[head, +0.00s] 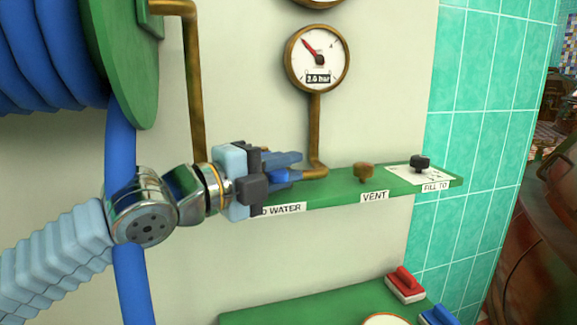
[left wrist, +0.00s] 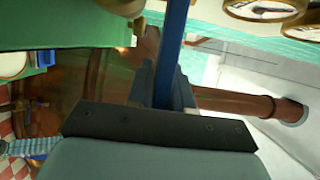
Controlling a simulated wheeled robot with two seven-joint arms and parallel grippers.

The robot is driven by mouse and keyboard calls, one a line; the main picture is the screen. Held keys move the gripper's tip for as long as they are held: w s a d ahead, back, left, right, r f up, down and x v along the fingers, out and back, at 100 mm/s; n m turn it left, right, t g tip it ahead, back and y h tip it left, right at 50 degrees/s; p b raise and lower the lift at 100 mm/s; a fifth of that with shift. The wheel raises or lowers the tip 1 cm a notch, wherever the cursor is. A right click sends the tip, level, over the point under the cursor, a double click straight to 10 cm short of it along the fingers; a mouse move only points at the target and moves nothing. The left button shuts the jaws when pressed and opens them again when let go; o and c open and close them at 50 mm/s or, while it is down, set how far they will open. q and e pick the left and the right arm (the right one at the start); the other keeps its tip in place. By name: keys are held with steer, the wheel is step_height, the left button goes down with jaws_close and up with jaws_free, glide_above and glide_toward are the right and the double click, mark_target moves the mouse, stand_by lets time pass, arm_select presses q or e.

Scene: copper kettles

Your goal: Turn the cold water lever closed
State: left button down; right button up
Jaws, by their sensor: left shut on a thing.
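The cold water lever is blue; a bright blue part of it (head: 281,176) shows at my left gripper (head: 292,168), above a partly covered label reading "D WATER" (head: 283,209). My left gripper comes in from the left and is shut on the lever. In the left wrist view the lever (left wrist: 174,48) is a dark blue bar running up from between the fingers. The fingers and wrist hide most of the lever and its pivot in the head view. My right gripper is in neither view.
The green shelf (head: 330,193) carries a brass vent knob (head: 363,172) and a black knob (head: 419,162) by the "FILL TO" label. A blue hose (head: 121,150) hangs at left. A lower green panel (head: 310,305) holds red and blue switches.

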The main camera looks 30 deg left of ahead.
arm_select(q)
steer(key=shift+d+f, duration=0.15)
steer(key=c, duration=1.1)
jaws_free()
steer(key=shift+s, duration=0.1)
steer(key=b+v, duration=0.1)
steer(key=v, duration=1.3)
steer(key=shift+s+d, duration=0.15)
steer(key=shift+d, duration=0.1)
